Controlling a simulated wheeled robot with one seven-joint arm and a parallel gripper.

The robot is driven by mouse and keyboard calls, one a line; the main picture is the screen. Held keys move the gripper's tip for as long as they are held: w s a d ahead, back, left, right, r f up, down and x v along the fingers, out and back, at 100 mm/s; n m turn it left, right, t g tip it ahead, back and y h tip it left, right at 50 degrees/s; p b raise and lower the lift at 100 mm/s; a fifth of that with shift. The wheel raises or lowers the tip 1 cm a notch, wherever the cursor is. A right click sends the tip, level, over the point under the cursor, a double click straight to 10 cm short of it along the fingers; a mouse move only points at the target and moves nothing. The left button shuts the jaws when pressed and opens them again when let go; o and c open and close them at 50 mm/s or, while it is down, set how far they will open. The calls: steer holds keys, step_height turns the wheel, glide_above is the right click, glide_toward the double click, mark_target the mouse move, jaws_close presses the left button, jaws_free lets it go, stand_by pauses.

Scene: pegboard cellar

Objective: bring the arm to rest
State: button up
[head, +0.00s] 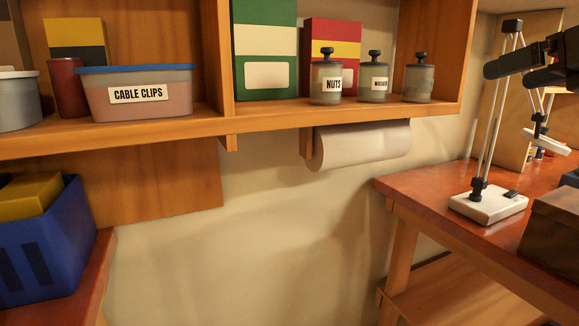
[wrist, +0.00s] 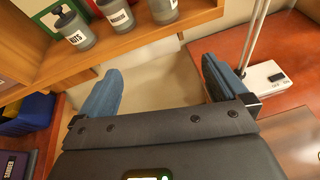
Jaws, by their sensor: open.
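My gripper (wrist: 162,68) shows in the wrist view with its two blue fingers wide apart. Nothing is between them; bare wall shows through the gap. The shelf with jars is beyond it at upper left, and the workbench is on the right. I see no blue fingers in the head view. A dark jointed shape enters at the head view's upper right, and I cannot tell whether it is part of the lamp or of my arm.
A wooden shelf (head: 275,118) holds a cable clips tub (head: 135,95), a nuts jar (head: 325,84) and other goods. A paper roll (head: 362,145) hangs below. A lamp (head: 488,206) and brown box (head: 553,225) stand on the workbench (head: 410,190). A blue crate (head: 45,250) stands left.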

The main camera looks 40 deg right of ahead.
steer(key=w+a+f+m+t+y, duration=0.1)
steer(key=w+a+f+m+t, duration=0.15)
steer(key=w+f+m, duration=0.3)
steer(key=w+a+f+m+t+y, duration=0.1)
steer(key=w+a+f+m, duration=0.3)
steer(key=w+f+m, duration=0.15)
steer(key=a+f+m+h, duration=0.1)
steer(key=a+f+m, duration=1.05)
steer(key=f, duration=0.45)
steer(key=s+a+f+m+g, duration=0.2)
steer(key=s+a+f+m, duration=0.4)
steer(key=s+a+f, duration=0.6)
steer(key=s+a+m+y, duration=0.1)
steer(key=s+a, duration=0.2)
steer(key=s, duration=0.5)
steer(key=s+a+m+y, duration=0.1)
steer(key=s+a+y, duration=0.1)
steer(key=s+a, duration=0.2)
steer(key=v, duration=0.3)
steer(key=shift+s+f+p, duration=0.2)
steer(key=shift+s+p, duration=0.1)
steer(key=shift+s, duration=0.15)
steer(key=shift+a, duration=0.15)
